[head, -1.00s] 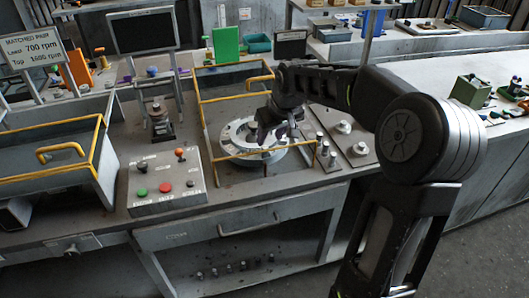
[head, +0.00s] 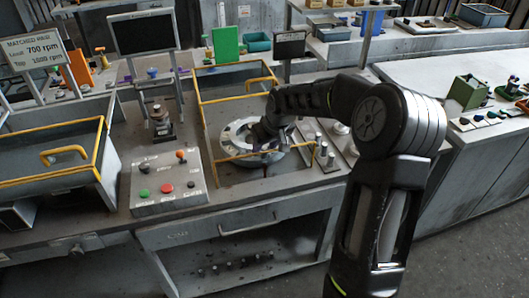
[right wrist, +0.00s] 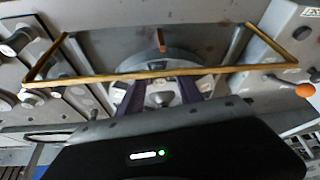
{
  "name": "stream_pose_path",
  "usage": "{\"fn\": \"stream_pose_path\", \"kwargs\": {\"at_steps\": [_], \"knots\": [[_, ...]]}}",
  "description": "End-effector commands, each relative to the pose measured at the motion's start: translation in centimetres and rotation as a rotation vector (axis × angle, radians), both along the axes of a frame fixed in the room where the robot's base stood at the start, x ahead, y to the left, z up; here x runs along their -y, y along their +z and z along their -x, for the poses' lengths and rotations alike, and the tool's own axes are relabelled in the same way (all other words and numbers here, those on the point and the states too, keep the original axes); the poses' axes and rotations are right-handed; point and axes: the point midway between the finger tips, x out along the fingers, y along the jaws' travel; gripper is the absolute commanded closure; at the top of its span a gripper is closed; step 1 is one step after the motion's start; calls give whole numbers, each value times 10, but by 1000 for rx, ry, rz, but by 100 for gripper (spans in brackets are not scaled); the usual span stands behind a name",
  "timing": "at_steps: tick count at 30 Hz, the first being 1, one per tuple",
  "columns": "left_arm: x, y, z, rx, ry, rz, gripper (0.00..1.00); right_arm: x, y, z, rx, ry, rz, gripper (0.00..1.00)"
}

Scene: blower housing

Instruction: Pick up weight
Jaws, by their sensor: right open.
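Small grey metal cylinders that look like weights (head: 331,159) stand on a plate at the right of the yellow-railed bay; I cannot tell which one is the weight meant. Knob-like metal pieces (right wrist: 30,100) also show at the left of the right wrist view. My right gripper (head: 264,140) is low over the pale round disc (head: 233,134) in the bay, left of the cylinders. In the right wrist view its two dark purplish fingers (right wrist: 161,94) are apart over the disc's middle (right wrist: 160,72), with no weight clearly held. My left gripper is out of view.
A yellow rail (head: 238,157) crosses the front of the bay, close to my right gripper. A control box (head: 168,185) with green and red buttons stands at left. A yellow-edged tray (head: 45,180) is further left. Small dark pieces stand on the shelf below.

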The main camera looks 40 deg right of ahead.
Motion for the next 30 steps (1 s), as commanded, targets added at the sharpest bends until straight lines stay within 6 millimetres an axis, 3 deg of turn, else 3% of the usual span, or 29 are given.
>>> {"fn": "stream_pose_path", "kwargs": {"at_steps": [15,30], "knots": [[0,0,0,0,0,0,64,0,0,0,0,0,0,59],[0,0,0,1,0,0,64,0,0,0,0,0,0,100]]}}
